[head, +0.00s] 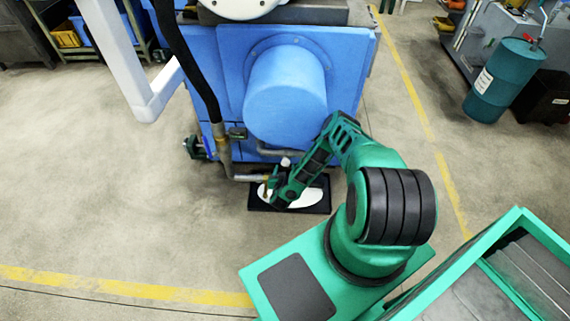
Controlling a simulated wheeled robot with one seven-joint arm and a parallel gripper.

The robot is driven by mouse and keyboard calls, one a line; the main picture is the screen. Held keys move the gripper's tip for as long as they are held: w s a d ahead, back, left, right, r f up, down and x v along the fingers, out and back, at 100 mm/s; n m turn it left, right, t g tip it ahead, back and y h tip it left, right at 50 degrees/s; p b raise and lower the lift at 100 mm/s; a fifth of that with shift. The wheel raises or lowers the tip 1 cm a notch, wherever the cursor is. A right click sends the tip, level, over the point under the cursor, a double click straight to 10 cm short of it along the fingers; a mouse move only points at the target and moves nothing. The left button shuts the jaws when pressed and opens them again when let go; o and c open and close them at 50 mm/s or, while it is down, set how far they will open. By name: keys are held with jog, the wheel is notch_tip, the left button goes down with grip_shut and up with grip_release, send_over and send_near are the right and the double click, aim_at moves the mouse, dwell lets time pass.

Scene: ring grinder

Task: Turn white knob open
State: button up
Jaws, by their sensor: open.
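A small white piece (286,161), which looks like the white knob, shows under the blue machine (228,75), just above and beside my gripper. It is too small to tell which way it is turned. My gripper (268,189) is reached down in front of the machine, at the end of a metal pipe. It is open, but its fingers are small and partly hidden by its own body. I cannot tell whether it touches the knob or the pipe.
A black tray (318,207) with a white patch in it lies on the floor under my gripper. A dark hose (196,68) with a metal end (224,155) hangs at the machine's left. A teal drum (497,82) stands far right. The floor at left is clear.

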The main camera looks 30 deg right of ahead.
aim_at(286, 163)
jog(key=x, duration=0.7)
jog(key=shift+f, duration=0.15)
jog(key=c, duration=1)
jog(key=shift+d, duration=0.35)
jog(key=shift+c, duration=0.2)
jog(key=shift+a, duration=0.15)
